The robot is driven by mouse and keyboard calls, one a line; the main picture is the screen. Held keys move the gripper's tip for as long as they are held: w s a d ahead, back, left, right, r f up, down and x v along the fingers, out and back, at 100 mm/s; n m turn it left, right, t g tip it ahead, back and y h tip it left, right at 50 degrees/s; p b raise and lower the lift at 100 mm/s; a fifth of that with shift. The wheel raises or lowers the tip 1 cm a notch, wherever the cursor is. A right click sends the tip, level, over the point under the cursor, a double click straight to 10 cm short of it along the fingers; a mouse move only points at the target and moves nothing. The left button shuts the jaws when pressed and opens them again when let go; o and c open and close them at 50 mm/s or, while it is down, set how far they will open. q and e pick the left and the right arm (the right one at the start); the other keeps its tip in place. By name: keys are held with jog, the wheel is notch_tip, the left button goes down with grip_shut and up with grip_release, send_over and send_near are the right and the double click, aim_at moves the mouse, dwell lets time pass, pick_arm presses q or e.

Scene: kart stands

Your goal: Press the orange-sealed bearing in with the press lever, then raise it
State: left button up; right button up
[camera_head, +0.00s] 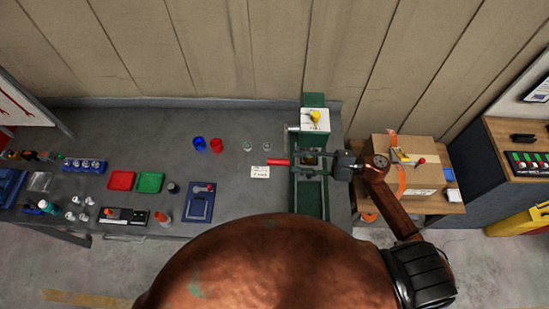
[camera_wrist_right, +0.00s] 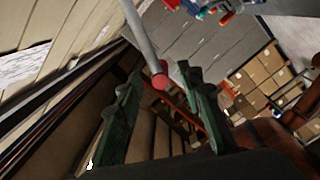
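The green press (camera_head: 314,100) stands at the right end of the grey bench. Its lever ends in a red grip (camera_head: 278,161) that points left in the head view. In the right wrist view the grey lever rod (camera_wrist_right: 142,35) comes down to its red end (camera_wrist_right: 160,81). My right gripper (camera_head: 298,161) reaches in from the right, over the press. Its two fingers are spread, with the red end seen between and beyond their tips; I cannot tell whether they touch it. I cannot make out the orange-sealed bearing. My left gripper is out of view.
Blue and red cups (camera_head: 208,145) and a white card (camera_head: 260,172) lie left of the press. Red (camera_head: 121,180) and green (camera_head: 150,182) trays and a blue board (camera_head: 200,203) are farther left. A cardboard box (camera_head: 402,165) stands on the right.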

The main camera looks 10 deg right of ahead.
aim_at(283, 162)
jog(key=shift+g, duration=0.3)
jog(key=p+x, duration=0.1)
jog(key=x, duration=0.1)
jog(key=p+x, duration=0.1)
jog(key=x, duration=0.1)
jog(key=r+x, duration=0.1)
jog(key=x, duration=0.2)
jog(key=shift+s+a+r+p, duration=0.1)
jog(key=shift+s+a+p, duration=0.05)
jog(key=shift+s+p, duration=0.25)
jog(key=shift+w+a, duration=0.25)
jog(key=shift+a, duration=0.3)
jog(key=shift+c, duration=0.6)
grip_shut()
